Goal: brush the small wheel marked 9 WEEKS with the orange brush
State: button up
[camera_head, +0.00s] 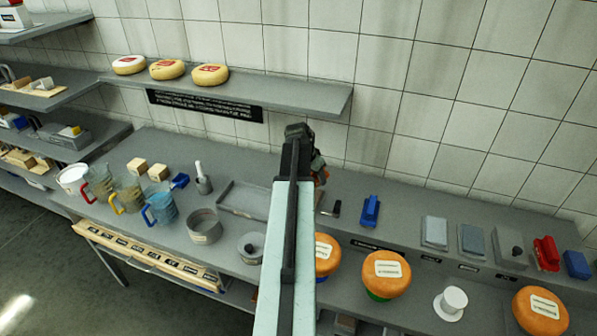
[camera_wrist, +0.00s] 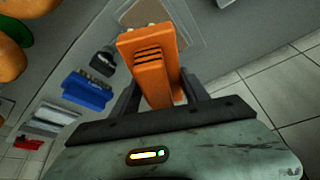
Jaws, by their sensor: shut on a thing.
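My gripper (camera_wrist: 165,98) is shut on the orange brush (camera_wrist: 153,66) and holds it above the grey worktop. In the head view only a little of the brush (camera_head: 321,174) shows beside my arm. Orange wheels with pale labels stand at the front: one beside my arm (camera_head: 326,266), partly hidden, one right of it (camera_head: 387,285) on a green base, and one at far right (camera_head: 541,328). Orange wheels also show at the left edge of the wrist view (camera_wrist: 12,62). The label writing is too small to read, so I cannot tell which wheel is 9 WEEKS.
A blue brush (camera_head: 370,211) lies on the worktop, with a red brush (camera_head: 546,254) further right. Grey blocks (camera_head: 434,232) lie between them. A white knobbed object (camera_head: 450,303) stands between wheels. Jugs (camera_head: 160,209) stand at left. Three pale wheels (camera_head: 167,69) rest on the wall shelf.

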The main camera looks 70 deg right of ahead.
jog(key=shift+w, duration=0.5)
notch_tip(320, 180, down, 6)
jog(key=b, duration=0.6)
jog(key=shift+s, duration=0.1)
jog(key=shift+f+b, duration=0.55)
jog(key=shift+b, duration=0.05)
dwell(1.5)
notch_tip(320, 180, up, 7)
jog(key=p, duration=0.7)
jog(key=shift+r, duration=0.15)
